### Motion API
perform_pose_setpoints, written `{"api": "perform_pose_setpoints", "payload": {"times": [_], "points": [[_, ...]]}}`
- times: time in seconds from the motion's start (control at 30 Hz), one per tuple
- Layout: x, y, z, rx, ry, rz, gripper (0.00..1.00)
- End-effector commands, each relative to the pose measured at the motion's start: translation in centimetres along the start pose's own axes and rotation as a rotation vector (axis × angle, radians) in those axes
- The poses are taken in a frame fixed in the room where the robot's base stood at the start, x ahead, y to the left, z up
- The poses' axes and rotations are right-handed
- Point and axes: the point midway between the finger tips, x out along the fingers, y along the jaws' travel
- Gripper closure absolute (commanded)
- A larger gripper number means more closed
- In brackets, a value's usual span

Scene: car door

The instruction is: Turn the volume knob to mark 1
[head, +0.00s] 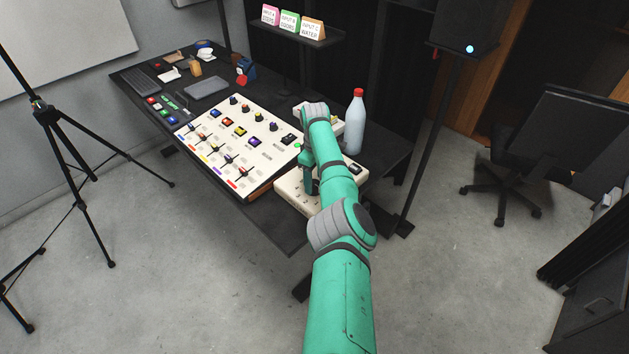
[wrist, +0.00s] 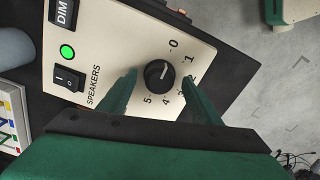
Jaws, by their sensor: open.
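The black volume knob (wrist: 160,75) sits on the cream speaker panel (wrist: 110,35), among printed marks from 0 to 5. Its pale pointer faces up and right in the wrist view, roughly toward the 0 and 1 marks; the exact mark is hard to tell. My gripper (wrist: 160,77) is open, with one green finger on each side of the knob; I cannot tell whether they touch it.
A lit green button and a SPEAKERS switch (wrist: 69,79) lie left of the knob. In the head view a large mixer board (head: 270,160) is left of the panel. A bottle with a red cap (head: 355,125) stands close behind my arm.

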Motion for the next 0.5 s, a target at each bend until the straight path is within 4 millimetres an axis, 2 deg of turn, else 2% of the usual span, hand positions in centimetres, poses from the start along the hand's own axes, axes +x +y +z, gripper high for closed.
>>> {"api": "perform_pose_setpoints", "payload": {"times": [0.13,0.4,0.43,0.5], "points": [[0.77,-0.02,-0.02,0.000,0.000,0.000,0.42],[0.89,-0.02,-0.03,0.000,0.001,0.000,0.42],[0.89,-0.02,-0.03,0.000,0.001,0.000,0.47],[0.88,-0.02,-0.03,0.000,0.001,0.000,0.64]]}}
